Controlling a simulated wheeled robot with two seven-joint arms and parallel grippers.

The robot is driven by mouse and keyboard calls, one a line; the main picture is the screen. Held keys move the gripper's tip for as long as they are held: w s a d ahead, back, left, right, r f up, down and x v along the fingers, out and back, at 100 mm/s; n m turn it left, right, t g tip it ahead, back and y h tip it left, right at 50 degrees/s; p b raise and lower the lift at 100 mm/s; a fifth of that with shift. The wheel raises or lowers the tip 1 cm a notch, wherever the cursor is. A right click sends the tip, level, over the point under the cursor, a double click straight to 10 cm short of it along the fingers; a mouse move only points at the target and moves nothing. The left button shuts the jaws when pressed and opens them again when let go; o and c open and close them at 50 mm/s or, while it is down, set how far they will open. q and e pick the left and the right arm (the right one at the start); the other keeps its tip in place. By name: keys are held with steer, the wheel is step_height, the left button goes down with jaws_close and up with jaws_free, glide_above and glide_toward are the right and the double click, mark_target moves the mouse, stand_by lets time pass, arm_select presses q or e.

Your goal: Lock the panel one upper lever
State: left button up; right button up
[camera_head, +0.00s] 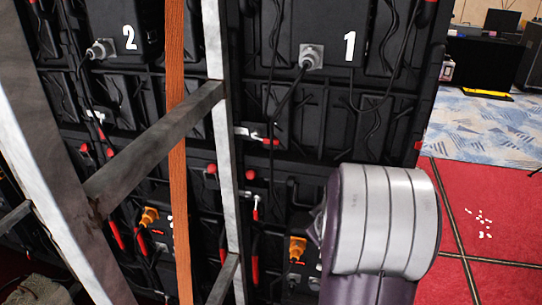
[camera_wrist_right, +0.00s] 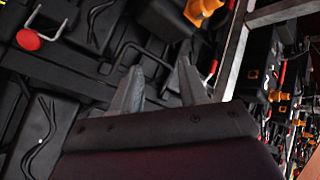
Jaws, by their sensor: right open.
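Panel one (camera_head: 330,90), a black video wall panel marked with a white 1, stands at the upper right of the head view. A lever (camera_head: 258,136) with a red end lies near its lower left edge, beside the pale metal post. My right arm covers part of the panels at lower right; its gripper is mostly hidden there. In the right wrist view my right gripper (camera_wrist_right: 158,88) is open, with nothing between its two grey fingers. It faces black panel backs and is apart from the red knob (camera_wrist_right: 28,40). My left gripper is not in view.
A metal frame (camera_head: 150,145) with a diagonal bar and an orange strap (camera_head: 177,150) stand in front of the panels at left. More red-ended levers (camera_head: 254,240) and orange connectors (camera_head: 298,248) sit lower down. Red carpet (camera_head: 490,200) lies open at right.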

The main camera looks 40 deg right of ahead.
steer(key=w+d+r+n+t+h, duration=0.1)
steer(key=w+d+r+n+t, duration=0.15)
steer(key=d+r+n, duration=0.2)
steer(key=n+t+y, duration=0.5)
steer(key=n+t, duration=0.4)
steer(key=n, duration=0.3)
glide_toward(274, 143)
steer(key=shift+g, duration=0.35)
steer(key=w, duration=0.3)
steer(key=w+p, duration=0.1)
steer(key=w, duration=0.2)
steer(key=w+d+p, duration=0.1)
steer(key=w, duration=0.3)
steer(key=shift+r, duration=0.4)
steer(key=shift+w, duration=0.5)
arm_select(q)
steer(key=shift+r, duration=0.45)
arm_select(e)
jaws_close()
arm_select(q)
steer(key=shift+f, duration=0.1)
arm_select(e)
steer(key=shift+f, duration=0.1)
